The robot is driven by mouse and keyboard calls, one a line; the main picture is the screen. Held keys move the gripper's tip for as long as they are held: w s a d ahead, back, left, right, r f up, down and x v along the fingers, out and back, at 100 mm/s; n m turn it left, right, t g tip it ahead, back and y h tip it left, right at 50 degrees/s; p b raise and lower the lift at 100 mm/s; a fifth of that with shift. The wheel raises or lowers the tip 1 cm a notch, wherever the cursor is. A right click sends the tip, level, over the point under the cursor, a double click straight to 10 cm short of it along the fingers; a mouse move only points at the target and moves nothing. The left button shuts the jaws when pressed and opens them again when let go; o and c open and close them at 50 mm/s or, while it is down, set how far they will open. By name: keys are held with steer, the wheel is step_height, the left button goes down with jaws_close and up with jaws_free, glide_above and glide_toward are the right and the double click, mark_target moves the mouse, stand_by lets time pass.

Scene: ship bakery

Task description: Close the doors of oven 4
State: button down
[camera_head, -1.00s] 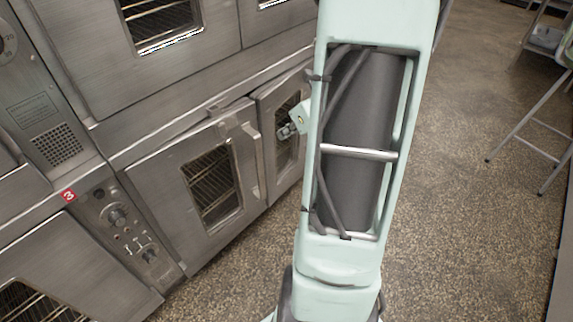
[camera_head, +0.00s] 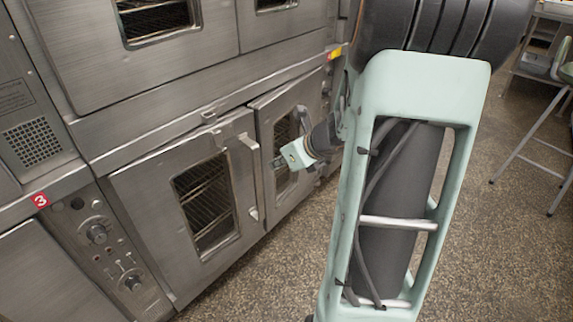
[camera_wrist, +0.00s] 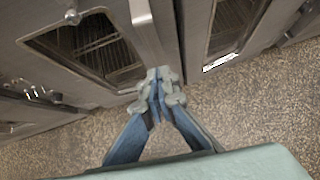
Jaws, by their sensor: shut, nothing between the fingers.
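The lower middle oven has two metal doors with windows. Its left door (camera_head: 160,195) carries an upright handle (camera_head: 249,165) and seems to stand slightly proud, with a dark gap along its top. Its right door (camera_head: 264,125) is partly hidden by my arm; I cannot tell if it is fully flush. The oven's number is not readable. My gripper (camera_head: 278,163) is in front of the right door, near the handle. In the wrist view my gripper (camera_wrist: 160,78) is shut and empty, its fingertips just below a handle bar (camera_wrist: 148,32) between two windows; contact is unclear.
A red label "3" (camera_head: 41,200) sits above a control panel (camera_head: 110,250) left of the doors. A yellow label (camera_head: 334,53) is at the right. Upper oven doors (camera_head: 85,50) are above. A metal-legged stand (camera_head: 535,150) is at right; speckled floor (camera_head: 480,230) is clear.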

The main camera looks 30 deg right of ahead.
mark_target(259, 160)
steer(key=w, duration=0.3)
steer(key=w+a+f, duration=0.1)
steer(key=w, duration=0.1)
steer(key=shift+a, duration=0.1)
steer(key=shift+w, duration=0.15)
